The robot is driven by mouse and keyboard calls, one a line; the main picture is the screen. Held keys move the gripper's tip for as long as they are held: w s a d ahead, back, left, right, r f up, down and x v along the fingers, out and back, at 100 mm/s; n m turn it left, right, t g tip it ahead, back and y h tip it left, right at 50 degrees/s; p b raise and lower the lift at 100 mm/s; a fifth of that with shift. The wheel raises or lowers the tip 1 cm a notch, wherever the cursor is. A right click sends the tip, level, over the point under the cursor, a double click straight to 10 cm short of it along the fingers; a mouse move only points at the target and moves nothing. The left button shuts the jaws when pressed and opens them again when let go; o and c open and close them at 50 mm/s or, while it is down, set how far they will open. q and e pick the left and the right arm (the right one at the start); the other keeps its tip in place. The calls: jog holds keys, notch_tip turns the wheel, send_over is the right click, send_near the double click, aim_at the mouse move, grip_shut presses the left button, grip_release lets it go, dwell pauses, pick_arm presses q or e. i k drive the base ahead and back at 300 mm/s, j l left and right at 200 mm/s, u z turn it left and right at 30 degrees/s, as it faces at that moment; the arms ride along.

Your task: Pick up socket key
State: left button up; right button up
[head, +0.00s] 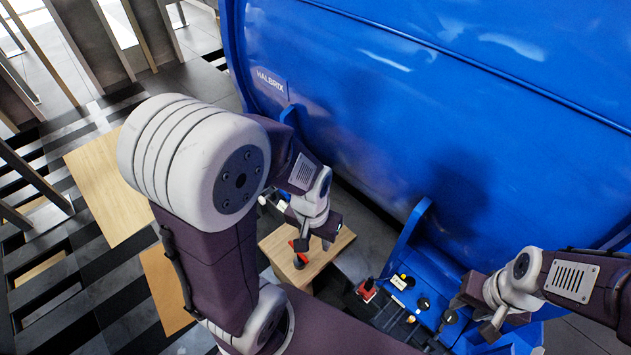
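My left gripper (315,241) points down over a small wooden surface (335,246). A small tool with a red upper part and a dark lower end (299,261) stands at its left finger; it may be the socket key. I cannot tell whether the fingers hold it or only stand beside it. My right gripper (472,318) is at the lower right, its two fingers apart, close to a black knob (449,317) on a blue panel. Nothing shows between its fingers.
A large blue motor housing (400,100) fills the back and right. A blue panel (408,300) carries black knobs, a yellow button and a white label. A red part (367,290) sits beside it on a dark tray (385,321). Wooden boards (105,180) lie at left.

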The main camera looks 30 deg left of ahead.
aim_at(301, 262)
jog(key=j+u, duration=0.25)
jog(key=u, duration=0.15)
jog(key=k+j+u, duration=0.1)
jog(key=j+u, duration=0.2)
jog(key=u, duration=0.15)
